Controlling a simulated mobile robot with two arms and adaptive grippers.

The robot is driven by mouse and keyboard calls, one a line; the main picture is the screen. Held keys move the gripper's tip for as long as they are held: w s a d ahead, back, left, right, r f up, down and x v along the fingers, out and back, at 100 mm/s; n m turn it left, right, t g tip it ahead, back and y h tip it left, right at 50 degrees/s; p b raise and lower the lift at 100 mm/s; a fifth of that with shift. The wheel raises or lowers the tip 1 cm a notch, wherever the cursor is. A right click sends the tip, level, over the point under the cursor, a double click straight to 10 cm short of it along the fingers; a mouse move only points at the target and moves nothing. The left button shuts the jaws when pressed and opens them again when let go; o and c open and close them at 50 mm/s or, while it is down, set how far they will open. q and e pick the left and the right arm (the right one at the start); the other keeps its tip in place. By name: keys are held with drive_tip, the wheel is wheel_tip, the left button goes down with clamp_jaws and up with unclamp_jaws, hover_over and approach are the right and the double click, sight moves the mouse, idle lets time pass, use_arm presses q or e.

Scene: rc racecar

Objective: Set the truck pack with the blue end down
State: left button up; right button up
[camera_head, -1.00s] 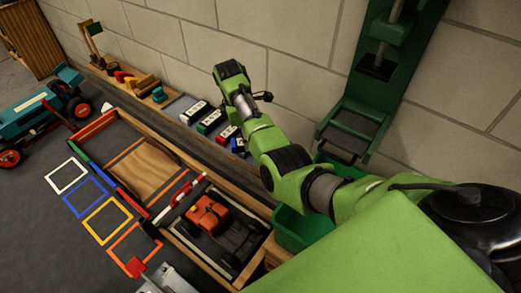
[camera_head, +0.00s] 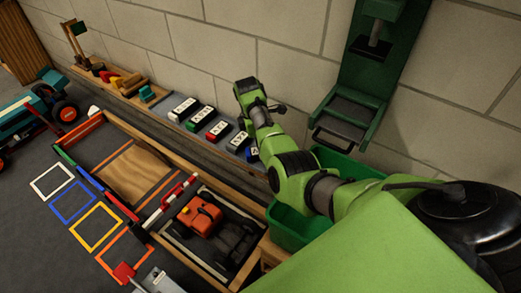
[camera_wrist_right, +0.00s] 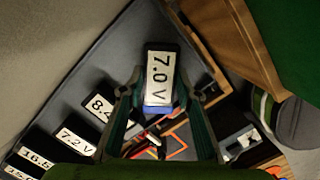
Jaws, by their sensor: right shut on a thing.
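A white-labelled pack marked 7.0 V (camera_wrist_right: 159,72) with a blue end (camera_wrist_right: 158,108) is between the fingers of my right gripper (camera_wrist_right: 162,92) in the wrist view. The gripper is shut on it. In the head view this pack (camera_head: 252,154) shows partly below my wrist, and the fingers are hidden behind my arm. Other packs stand in a row on the grey strip, including 8.2 (camera_wrist_right: 101,106) and 7.2 V (camera_wrist_right: 76,141). An orange truck (camera_head: 200,215) sits in a wooden-framed bay. My left gripper is not in view.
A green bin (camera_head: 300,226) stands beside the truck bay, below a green wall-mounted press (camera_head: 363,95). A red-and-white barrier (camera_head: 178,192) lies by the bay. Coloured square outlines (camera_head: 95,226) mark the floor at left, near a teal tractor (camera_head: 35,115). The wall closes off the back.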

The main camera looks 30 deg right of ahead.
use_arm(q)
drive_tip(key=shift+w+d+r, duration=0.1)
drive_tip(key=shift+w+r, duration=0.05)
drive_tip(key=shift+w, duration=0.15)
use_arm(e)
drive_tip(key=shift+f, duration=0.1)
drive_tip(key=o, duration=1.3)
drive_tip(key=shift+c, duration=0.2)
